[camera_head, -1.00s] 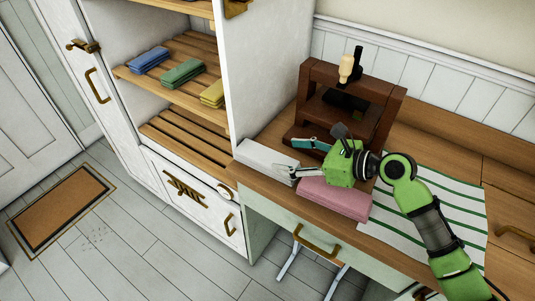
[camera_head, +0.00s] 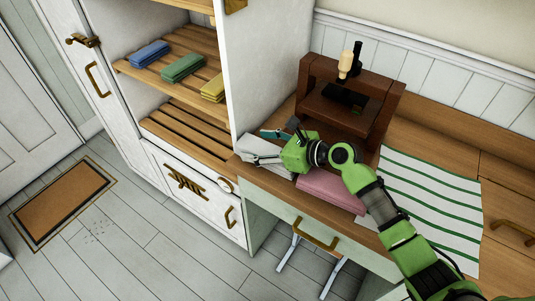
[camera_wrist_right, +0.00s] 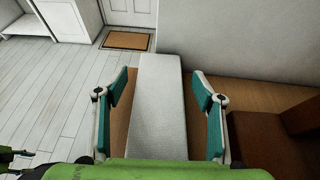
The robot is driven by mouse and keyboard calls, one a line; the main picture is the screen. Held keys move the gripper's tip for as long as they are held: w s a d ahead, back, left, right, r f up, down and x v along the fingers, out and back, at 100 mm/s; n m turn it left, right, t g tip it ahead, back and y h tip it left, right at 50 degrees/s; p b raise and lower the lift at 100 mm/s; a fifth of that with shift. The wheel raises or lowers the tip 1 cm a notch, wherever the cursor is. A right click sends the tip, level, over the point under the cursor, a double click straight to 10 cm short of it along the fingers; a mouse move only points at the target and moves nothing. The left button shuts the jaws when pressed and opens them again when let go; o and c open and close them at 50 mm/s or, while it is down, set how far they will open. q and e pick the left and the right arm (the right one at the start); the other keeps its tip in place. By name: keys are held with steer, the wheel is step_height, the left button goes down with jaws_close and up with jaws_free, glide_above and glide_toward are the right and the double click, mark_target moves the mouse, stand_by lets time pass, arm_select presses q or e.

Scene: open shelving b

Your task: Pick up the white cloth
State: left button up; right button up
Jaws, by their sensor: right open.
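The white cloth (camera_head: 256,148) lies folded on the wooden counter, at its left end beside the white shelf wall. In the right wrist view the cloth (camera_wrist_right: 158,110) runs lengthwise between the two teal-padded fingers. My right gripper (camera_head: 262,145) is open, with its fingers at the cloth, one on each side; in the right wrist view the open gripper (camera_wrist_right: 160,95) shows gaps between each finger and the cloth. Part of the cloth is hidden behind the gripper in the head view.
A pink folded cloth (camera_head: 331,191) lies just right of the white one. A dark wooden stand (camera_head: 348,115) is behind. A green-striped cloth (camera_head: 445,205) covers the counter at right. Blue, green (camera_head: 183,68) and yellow cloths sit on the left shelf.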

steer(key=c, duration=1.2)
